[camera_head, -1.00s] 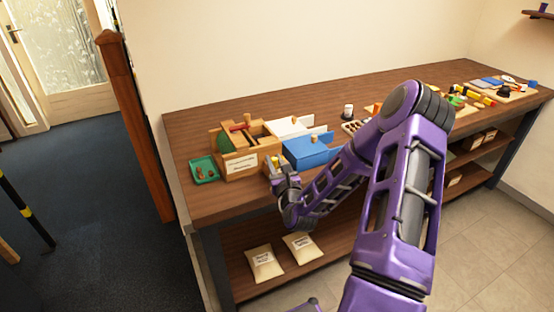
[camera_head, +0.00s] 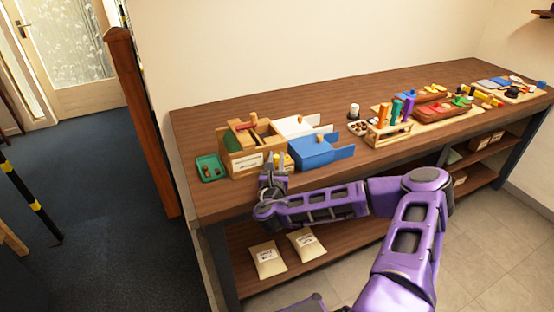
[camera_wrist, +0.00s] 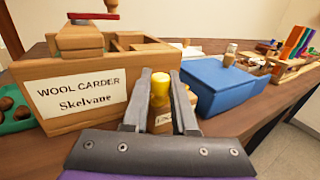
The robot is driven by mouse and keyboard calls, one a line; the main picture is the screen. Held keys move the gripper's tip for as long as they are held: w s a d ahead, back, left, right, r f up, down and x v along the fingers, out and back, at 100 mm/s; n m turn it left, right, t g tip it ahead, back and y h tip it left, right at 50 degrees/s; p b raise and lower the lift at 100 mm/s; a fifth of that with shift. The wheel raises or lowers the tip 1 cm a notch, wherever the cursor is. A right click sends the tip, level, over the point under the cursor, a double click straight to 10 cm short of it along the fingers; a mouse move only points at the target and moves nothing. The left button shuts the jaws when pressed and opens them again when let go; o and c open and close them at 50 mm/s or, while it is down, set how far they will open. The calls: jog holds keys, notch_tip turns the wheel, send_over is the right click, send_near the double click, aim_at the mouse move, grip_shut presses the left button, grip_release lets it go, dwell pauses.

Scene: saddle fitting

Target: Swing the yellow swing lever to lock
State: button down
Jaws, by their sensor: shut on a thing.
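The yellow swing lever (camera_wrist: 160,90) shows in the wrist view as an upright rounded yellow piece between my fingers. It stands at a small wooden block (camera_wrist: 163,121) with a partly hidden label. My gripper (camera_wrist: 159,78) is shut on the yellow lever, one finger on each side. In the head view my gripper (camera_head: 272,172) is at the table's front edge, and a bit of yellow shows just beyond it. The lever's pivot and lower part are hidden by my fingers and palm, so I cannot tell its swing angle.
A wooden box labelled "Wool Carder" (camera_wrist: 85,95) stands close on the left, with a green tray (camera_head: 209,168) beyond it. A blue box (camera_head: 313,150) is close on the right, and a white box (camera_head: 296,126) stands behind. A peg rack (camera_head: 388,134) is farther right.

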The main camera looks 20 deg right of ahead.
jog(key=shift+w+m+h, duration=0.1)
jog(key=shift+m+h, duration=0.2)
jog(key=shift+h, duration=0.2)
jog(key=c, duration=0.7)
grip_release()
jog(key=shift+a, duration=0.1)
jog(key=shift+r+n+y, duration=0.1)
jog(key=shift+n+y, duration=0.6)
jog(key=shift+y, duration=0.3)
jog(key=shift+s+n+t+y, duration=0.4)
jog(key=shift+t+y, duration=0.1)
jog(key=shift+y, duration=0.1)
jog(key=shift+s+d+n+y+b, duration=0.1)
jog(key=shift+d+n+y+b, duration=0.1)
jog(key=shift+n+y+b, duration=0.3)
